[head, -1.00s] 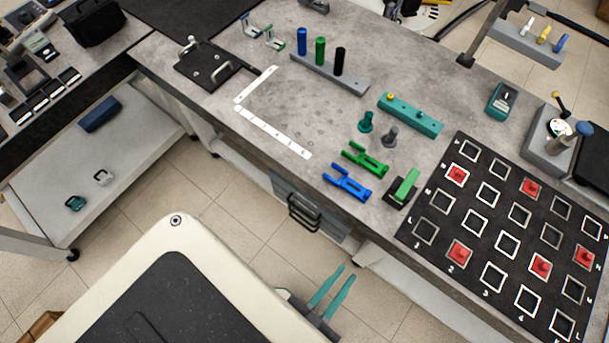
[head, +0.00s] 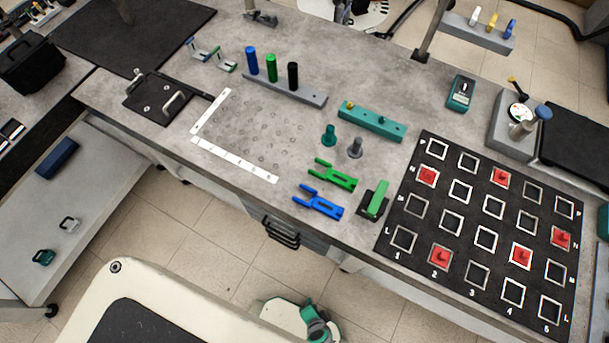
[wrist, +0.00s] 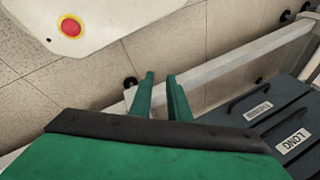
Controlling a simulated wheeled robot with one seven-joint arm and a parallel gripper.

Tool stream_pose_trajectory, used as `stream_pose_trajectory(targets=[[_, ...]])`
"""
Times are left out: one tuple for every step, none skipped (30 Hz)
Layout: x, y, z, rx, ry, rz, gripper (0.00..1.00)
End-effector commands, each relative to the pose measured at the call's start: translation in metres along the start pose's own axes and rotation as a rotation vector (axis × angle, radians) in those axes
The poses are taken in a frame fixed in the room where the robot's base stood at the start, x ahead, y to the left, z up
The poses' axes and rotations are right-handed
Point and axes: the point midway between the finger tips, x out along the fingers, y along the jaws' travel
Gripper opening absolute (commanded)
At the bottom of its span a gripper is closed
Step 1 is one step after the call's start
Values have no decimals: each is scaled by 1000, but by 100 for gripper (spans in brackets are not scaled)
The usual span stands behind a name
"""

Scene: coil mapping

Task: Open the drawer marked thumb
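A dark grey drawer unit (head: 312,238) sits under the workbench, with a black handle (head: 281,232) on its front. In the wrist view, dark drawer fronts (wrist: 275,125) show at the right, with black handles. One label (wrist: 293,141) reads "LONG"; the smaller label (wrist: 258,111) is too small to read. I cannot tell which drawer is marked thumb. My gripper (wrist: 160,78) shows two green fingers, apart and with nothing between them. It is left of the drawer fronts in the wrist view and touches none of them. The fingers are not visible in the head view.
The workbench top (head: 300,135) carries green and blue forked parts (head: 325,203), a teal block (head: 370,122) and a black grid board (head: 465,215). A low shelf (head: 100,205) is at the left. Tiled floor (head: 215,235) lies open in front of the drawers.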

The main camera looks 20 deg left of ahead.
Motion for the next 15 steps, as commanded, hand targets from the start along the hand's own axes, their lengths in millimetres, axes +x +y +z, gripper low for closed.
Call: stream_pose_trajectory(targets=[[20, -2, 4, 61, -62, -39, 16], [29, -4, 8, 97, -102, -67, 16], [40, -10, 13, 142, -151, -109, 16], [48, -15, 15, 176, -187, -143, 16], [54, -22, 16, 209, -220, -179, 16], [61, -31, 16, 251, -264, -231, 16], [65, -40, 15, 283, -295, -274, 16], [68, -49, 13, 312, -324, -319, 16], [71, -61, 9, 350, -359, -380, 16], [72, -71, 5, 377, -382, -427, 16], [72, -81, 0, 401, -403, -474, 16], [71, -93, -7, 429, -427, -536, 16], [70, -102, -14, 448, -442, -580, 16], [68, -110, -19, 465, -456, -622, 16], [65, -120, -26, 485, -470, -674, 16]])
